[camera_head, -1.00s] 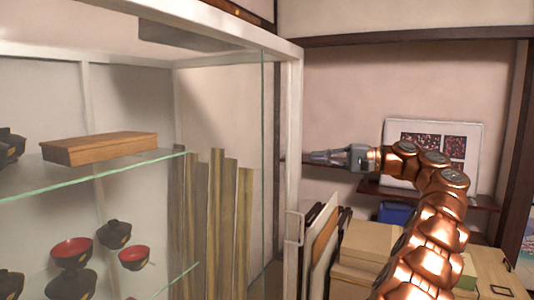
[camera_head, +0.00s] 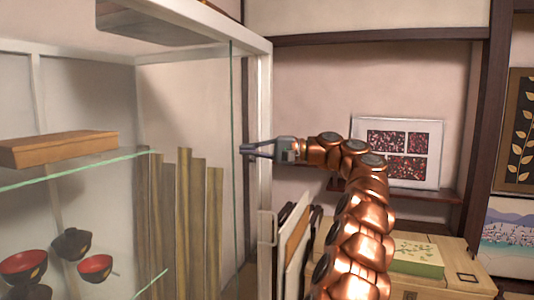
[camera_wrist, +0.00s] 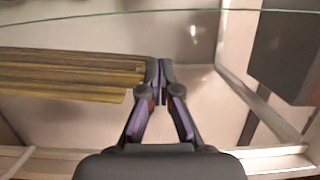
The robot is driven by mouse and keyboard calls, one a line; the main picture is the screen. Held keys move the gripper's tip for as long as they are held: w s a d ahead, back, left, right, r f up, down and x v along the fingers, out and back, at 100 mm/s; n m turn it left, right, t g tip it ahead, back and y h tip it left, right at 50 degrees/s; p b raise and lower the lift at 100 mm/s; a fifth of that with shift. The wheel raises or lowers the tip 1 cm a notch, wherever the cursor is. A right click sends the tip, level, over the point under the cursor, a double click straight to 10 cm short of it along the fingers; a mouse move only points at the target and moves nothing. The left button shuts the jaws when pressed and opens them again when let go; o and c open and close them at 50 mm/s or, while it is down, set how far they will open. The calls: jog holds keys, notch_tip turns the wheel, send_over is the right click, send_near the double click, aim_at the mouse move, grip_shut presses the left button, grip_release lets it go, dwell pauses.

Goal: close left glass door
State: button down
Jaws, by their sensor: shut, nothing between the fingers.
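The white-framed glass cabinet (camera_head: 258,100) fills the left of the head view. A thin green vertical glass edge (camera_head: 233,120) shows just left of its white upright, which carries a small handle (camera_head: 267,228). I cannot tell whether this edge belongs to the left door. My gripper (camera_head: 244,149) is shut and empty, and its fingers point left across the upright in the picture. Contact with the frame or glass cannot be told. In the wrist view my gripper (camera_wrist: 159,75) shows shut in front of wooden slats (camera_wrist: 70,75), with a green glass edge (camera_wrist: 110,14) above.
Inside the cabinet are a wooden box (camera_head: 60,147) on a glass shelf, black and red bowls (camera_head: 96,267), and tall slats (camera_head: 185,220). Flat panels (camera_head: 294,245) lean right of the upright. Boxes (camera_head: 440,275) stand low at the right. A framed picture (camera_head: 400,150) sits behind my arm.

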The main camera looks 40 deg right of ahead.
jog(key=shift+s+a+b, duration=0.2)
jog(key=shift+s+a, duration=0.4)
jog(key=shift+a, duration=0.25)
jog(key=shift+s+a+b, duration=0.15)
jog(key=shift+s+a, duration=0.4)
jog(key=shift+a, duration=0.3)
